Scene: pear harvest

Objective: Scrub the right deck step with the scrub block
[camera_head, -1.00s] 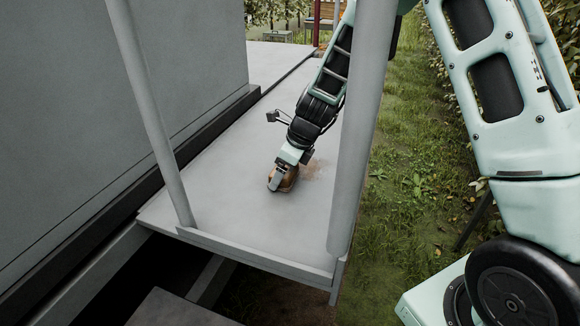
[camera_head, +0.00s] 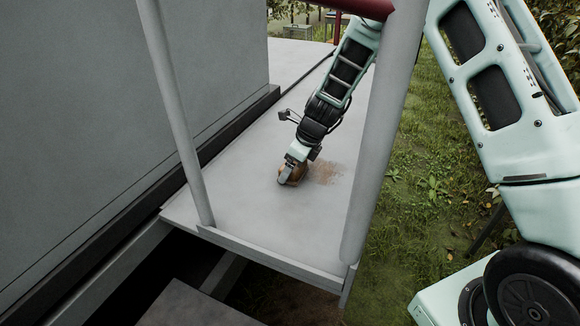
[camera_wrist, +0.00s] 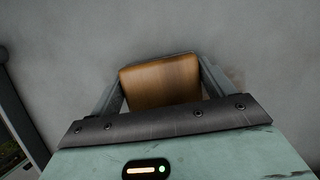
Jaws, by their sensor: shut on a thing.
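The scrub block (camera_wrist: 162,82) is brown and wood-like, and in the wrist view it sits between the two fingers of my gripper (camera_wrist: 160,88). In the head view my gripper (camera_head: 289,176) is shut on the block (camera_head: 299,174) and holds it down at the grey deck step (camera_head: 250,205). The block looks to be touching the surface, but its underside is hidden. A brownish dirt patch (camera_head: 327,172) lies on the step just right of the block.
Two grey posts stand at the step's front corners, the left post (camera_head: 176,115) and the right post (camera_head: 385,140). A grey wall (camera_head: 120,110) rises at the left. Grass (camera_head: 430,180) lies to the right. A dark gap opens below the step's front edge, above a lower tread (camera_head: 195,308).

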